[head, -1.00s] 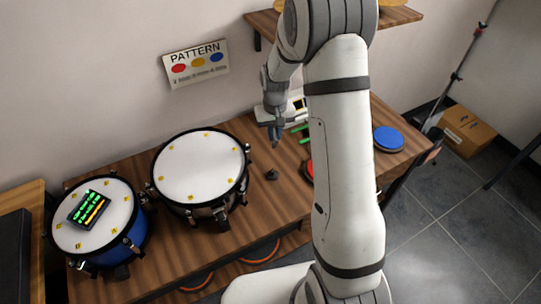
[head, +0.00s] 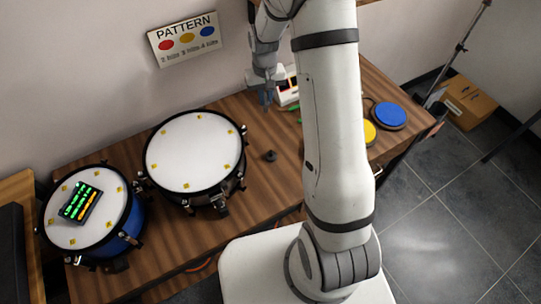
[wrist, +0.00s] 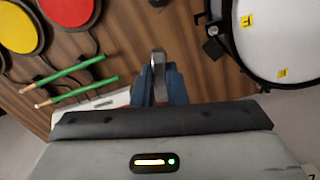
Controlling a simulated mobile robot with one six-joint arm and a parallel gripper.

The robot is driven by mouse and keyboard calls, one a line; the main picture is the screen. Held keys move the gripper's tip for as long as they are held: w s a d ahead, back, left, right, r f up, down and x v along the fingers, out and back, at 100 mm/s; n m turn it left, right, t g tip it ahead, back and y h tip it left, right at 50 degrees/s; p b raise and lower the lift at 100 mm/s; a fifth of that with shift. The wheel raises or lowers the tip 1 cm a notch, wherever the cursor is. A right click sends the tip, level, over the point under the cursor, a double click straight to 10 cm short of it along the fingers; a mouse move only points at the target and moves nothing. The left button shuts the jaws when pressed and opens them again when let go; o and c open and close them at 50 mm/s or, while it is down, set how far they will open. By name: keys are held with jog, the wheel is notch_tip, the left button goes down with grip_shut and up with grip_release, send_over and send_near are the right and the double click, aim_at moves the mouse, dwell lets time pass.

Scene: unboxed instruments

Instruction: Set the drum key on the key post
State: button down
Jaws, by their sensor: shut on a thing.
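The drum key (wrist: 158,72) is a small grey metal piece between the blue fingers of my gripper (wrist: 160,88) in the wrist view. My gripper is shut on it. In the head view my gripper (head: 266,97) hangs above the back of the wooden table, and the key is too small to make out there. The key post (head: 271,156) is a small black stand on the table, just right of the larger drum.
The larger white-topped drum (head: 194,152) and a blue drum (head: 89,214) stand left of the post. Green sticks (wrist: 80,92) lie left of my gripper. Blue (head: 389,115) and yellow (head: 369,132) pads sit at the right, partly behind my arm. The table around the post is clear.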

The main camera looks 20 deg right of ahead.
jog(key=shift+f, duration=0.1)
jog(key=shift+s+d+f+n+b, duration=0.1)
jog(key=shift+s+f+n+b, duration=0.4)
jog(key=shift+s+f+b, duration=0.95)
jog(key=shift+s+f+n+b, duration=0.6)
jog(key=shift+f+b, duration=1.05)
jog(key=shift+f, duration=0.75)
jog(key=shift+s+d+f+n+b, duration=0.1)
jog(key=shift+s+f+n+b, duration=0.3)
jog(key=shift+s+f+b, duration=1.1)
jog(key=shift+w+f+b, duration=0.15)
jog(key=shift+f+b, duration=0.55)
jog(key=shift+f, duration=0.3)
jog(key=shift+w+f+b, duration=0.1)
jog(key=shift+f+b, duration=0.55)
jog(key=shift+f, duration=0.35)
jog(key=shift+r, duration=0.15)
jog(key=c, duration=1.4)
grip_release()
jog(key=shift+o, duration=0.2)
